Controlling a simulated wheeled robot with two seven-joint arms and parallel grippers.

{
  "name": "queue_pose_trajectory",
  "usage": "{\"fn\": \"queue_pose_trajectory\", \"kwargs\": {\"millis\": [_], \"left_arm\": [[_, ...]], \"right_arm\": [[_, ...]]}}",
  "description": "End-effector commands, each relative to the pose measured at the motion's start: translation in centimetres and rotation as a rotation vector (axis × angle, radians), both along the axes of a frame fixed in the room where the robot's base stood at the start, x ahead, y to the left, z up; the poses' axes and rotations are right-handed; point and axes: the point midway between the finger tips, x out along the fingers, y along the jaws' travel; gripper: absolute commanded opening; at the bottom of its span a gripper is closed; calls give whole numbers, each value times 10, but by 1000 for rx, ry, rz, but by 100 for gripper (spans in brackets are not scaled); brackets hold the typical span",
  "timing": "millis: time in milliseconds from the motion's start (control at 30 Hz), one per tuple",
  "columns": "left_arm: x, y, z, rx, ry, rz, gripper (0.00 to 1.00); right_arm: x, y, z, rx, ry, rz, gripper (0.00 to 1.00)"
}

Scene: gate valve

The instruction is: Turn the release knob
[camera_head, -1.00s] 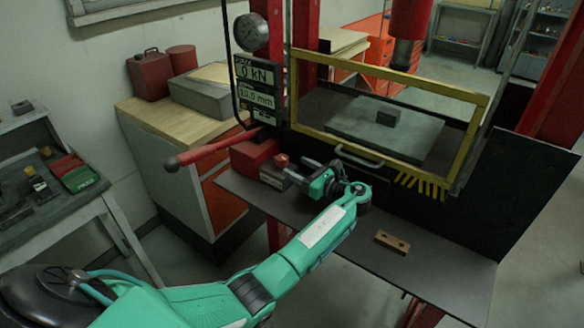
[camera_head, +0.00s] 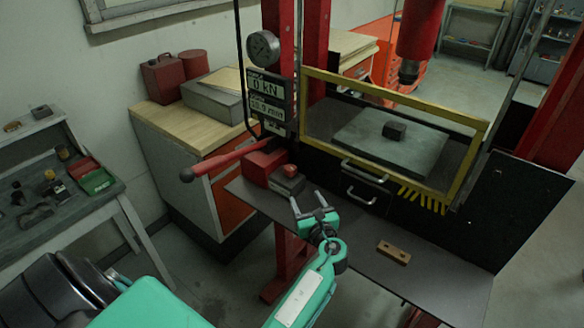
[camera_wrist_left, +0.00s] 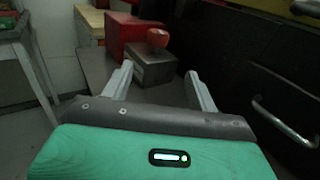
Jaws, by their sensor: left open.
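The release knob (camera_head: 289,171) is a small red knob on top of a dark grey block (camera_head: 288,184) at the left end of the press's shelf. In the left wrist view the knob (camera_wrist_left: 157,38) stands on its block (camera_wrist_left: 150,68), ahead of and between my fingertips. My left gripper (camera_head: 308,202) is open and empty, in front of the block and apart from the knob. Its two fingers show in the left wrist view (camera_wrist_left: 160,82). My right gripper is not in view.
A red pump lever (camera_head: 215,164) reaches left from the red pump body (camera_head: 262,163). A yellow-framed guard (camera_head: 395,100) with a handle stands right of the knob. A wooden block (camera_head: 393,252) with holes lies on the dark shelf (camera_head: 440,275). The shelf between is clear.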

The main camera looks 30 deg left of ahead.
Motion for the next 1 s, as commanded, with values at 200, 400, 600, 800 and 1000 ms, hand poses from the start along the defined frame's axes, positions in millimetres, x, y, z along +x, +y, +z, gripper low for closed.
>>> {"fn": "queue_pose_trajectory", "kwargs": {"millis": [200, 400, 600, 800, 1000], "left_arm": [[-29, -1, 8, 18, 5, -95, 59], [-25, 6, 8, 24, 3, -112, 59], [2, 32, 7, 24, 1, -110, 59], [33, 62, 6, 24, 2, -109, 59], [56, 84, 6, 24, 3, -109, 59]], "right_arm": [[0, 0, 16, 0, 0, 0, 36], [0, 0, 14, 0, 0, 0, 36], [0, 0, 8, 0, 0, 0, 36], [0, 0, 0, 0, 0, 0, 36], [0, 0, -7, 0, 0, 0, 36]]}}
